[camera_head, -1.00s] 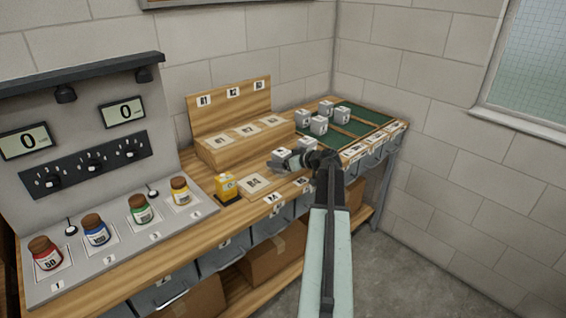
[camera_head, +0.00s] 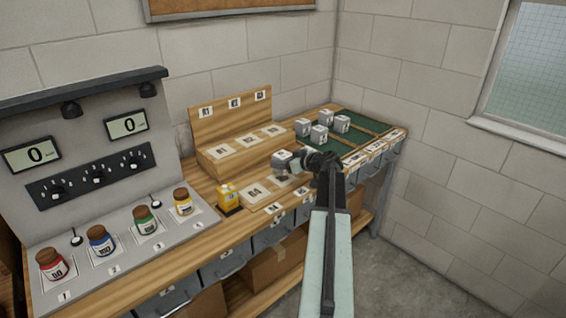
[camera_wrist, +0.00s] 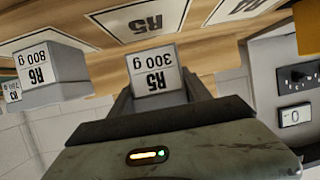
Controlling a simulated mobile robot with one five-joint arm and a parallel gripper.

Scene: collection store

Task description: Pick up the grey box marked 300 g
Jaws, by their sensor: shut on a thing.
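The grey box marked 300 g and R5 (camera_wrist: 155,72) is between my gripper's jaws in the wrist view, its label upside down. My gripper (camera_head: 290,161) is shut on it. In the head view the same grey box (camera_head: 282,162) shows at the arm's end, over the wooden bench, seemingly just clear of its surface. My gripper and arm hide part of the box and the bench behind it.
In the wrist view a grey box marked R6, 800 g (camera_wrist: 50,72) stands left of the held one. Several grey boxes stand on the green mat (camera_head: 352,151). A yellow container (camera_head: 228,196) and a wooden step rack (camera_head: 231,112) are nearby. Coloured jars stand at left.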

